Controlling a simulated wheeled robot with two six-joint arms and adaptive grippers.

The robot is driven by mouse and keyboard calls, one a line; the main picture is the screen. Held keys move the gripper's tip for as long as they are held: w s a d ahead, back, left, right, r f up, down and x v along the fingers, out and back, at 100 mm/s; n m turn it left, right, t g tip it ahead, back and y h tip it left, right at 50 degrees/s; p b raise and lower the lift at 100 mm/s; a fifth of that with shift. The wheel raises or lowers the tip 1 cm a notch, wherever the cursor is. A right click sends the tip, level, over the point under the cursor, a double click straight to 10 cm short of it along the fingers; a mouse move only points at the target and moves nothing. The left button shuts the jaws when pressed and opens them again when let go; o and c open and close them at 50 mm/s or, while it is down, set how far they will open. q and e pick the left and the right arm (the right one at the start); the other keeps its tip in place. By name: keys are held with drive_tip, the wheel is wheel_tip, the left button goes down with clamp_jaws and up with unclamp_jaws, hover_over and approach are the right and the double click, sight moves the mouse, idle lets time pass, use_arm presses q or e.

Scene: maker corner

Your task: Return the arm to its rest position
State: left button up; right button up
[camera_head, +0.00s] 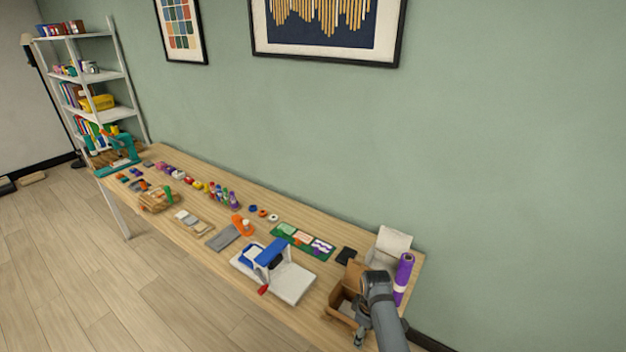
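My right arm comes in from the bottom right corner and reaches over the right end of the wooden table (212,263). My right gripper (359,338) hangs below its wrist, by the front of an open brown cardboard box (340,300). It is small and dark, and I cannot tell whether its fingers are open or shut, or whether it touches the box. The arm hides part of the box. My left arm and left gripper are not in view.
A purple roll (403,275) stands upright just behind my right arm. A white and blue device with a red knob (285,278) stands left of the box. Several small craft items line the table towards a shelf (97,75). The floor (90,260) in front is clear.

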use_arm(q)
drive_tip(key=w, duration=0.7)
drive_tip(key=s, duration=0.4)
use_arm(e)
drive_tip(key=s+d+r+m+t, duration=0.2)
drive_tip(key=s+d+r+m, duration=0.2)
drive_tip(key=s+d+m, duration=0.6)
drive_tip(key=s+r+t, duration=0.2)
drive_tip(key=s+r, duration=0.5)
drive_tip(key=s, duration=0.2)
wheel_tip(320, 180, down, 35)
drive_tip(key=s+d+g+b, duration=0.2)
drive_tip(key=b, duration=0.6)
use_arm(q)
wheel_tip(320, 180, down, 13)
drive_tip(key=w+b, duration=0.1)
drive_tip(key=b, duration=0.4)
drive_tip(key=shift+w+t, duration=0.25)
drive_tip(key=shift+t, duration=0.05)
use_arm(e)
drive_tip(key=s+d+f, duration=0.1)
drive_tip(key=s+f, duration=1.7)
drive_tip(key=f, duration=0.2)
drive_tip(key=shift+f+m+g+h, duration=0.25)
drive_tip(key=shift+m+g+h, duration=0.05)
drive_tip(key=shift+g+h, duration=0.1)
